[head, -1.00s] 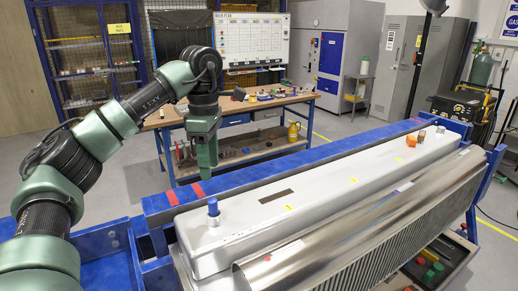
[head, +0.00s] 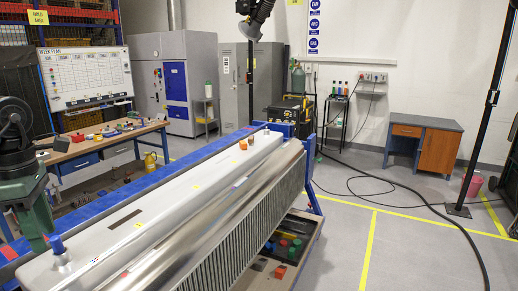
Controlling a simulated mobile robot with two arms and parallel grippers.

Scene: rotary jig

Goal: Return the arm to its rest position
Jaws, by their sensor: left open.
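My left arm comes in at the left edge of the head view, cut off by the frame. Its green left gripper (head: 38,232) points down beside the near end of the long pale workpiece (head: 150,212). The gripper is open and I see nothing held in it. A blue-topped fitting (head: 57,243) stands upright on the workpiece just right of the gripper. Whether the fingers touch anything cannot be told. My right arm and right gripper do not show.
The workpiece lies along the blue jig frame (head: 178,168), with a curved metal sheet (head: 215,195) along its right side. A tray (head: 300,262) with coloured blocks is below. A wooden bench (head: 105,142) stands behind at left. The floor at right is open, with a black cable (head: 420,195).

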